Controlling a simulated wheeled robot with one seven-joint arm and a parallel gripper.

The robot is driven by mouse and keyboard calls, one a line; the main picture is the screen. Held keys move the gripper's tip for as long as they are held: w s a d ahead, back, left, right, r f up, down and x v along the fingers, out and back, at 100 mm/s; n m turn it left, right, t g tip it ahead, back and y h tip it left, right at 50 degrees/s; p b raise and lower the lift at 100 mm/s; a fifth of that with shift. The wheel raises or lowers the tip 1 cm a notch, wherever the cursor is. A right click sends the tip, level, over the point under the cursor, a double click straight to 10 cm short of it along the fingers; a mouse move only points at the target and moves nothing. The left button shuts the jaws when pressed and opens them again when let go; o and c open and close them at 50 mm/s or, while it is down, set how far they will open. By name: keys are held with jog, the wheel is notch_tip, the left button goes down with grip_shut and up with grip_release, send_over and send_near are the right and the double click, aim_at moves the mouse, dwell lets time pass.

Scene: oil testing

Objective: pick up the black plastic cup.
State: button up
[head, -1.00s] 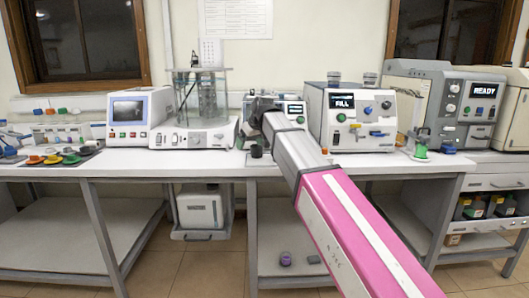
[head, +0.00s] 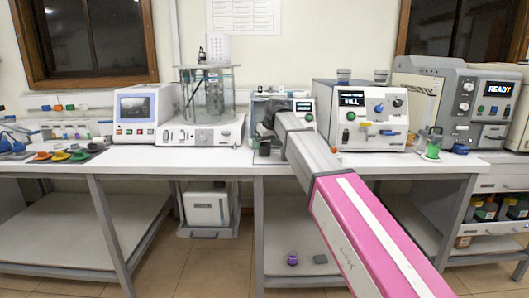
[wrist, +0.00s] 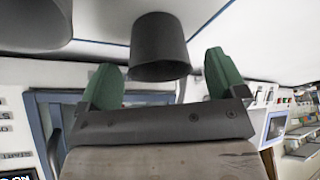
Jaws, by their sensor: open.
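The black plastic cup (head: 264,147) stands on the bench near its front edge in the head view, in front of the middle instrument. In the wrist view, which is turned over, the dark cup (wrist: 160,45) shows large near the top centre. My gripper (wrist: 164,76) has its two green fingers spread, one on each side of the cup's near end, with visible gaps and nothing held. In the head view my gripper (head: 266,124) is just above the cup, its fingers hard to make out.
A second dark rounded object (wrist: 30,22) fills the wrist view's upper left corner. The FILL instrument (head: 362,117) stands right of my arm, and a glass bath apparatus (head: 204,108) stands left. Coloured dishes (head: 60,155) lie farther left. The bench front between is mostly clear.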

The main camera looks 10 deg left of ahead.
aim_at(263, 147)
jog(key=shift+x, duration=1.55)
jog(key=shift+w, duration=0.1)
jog(key=c, duration=1)
jog(key=shift+r, duration=0.1)
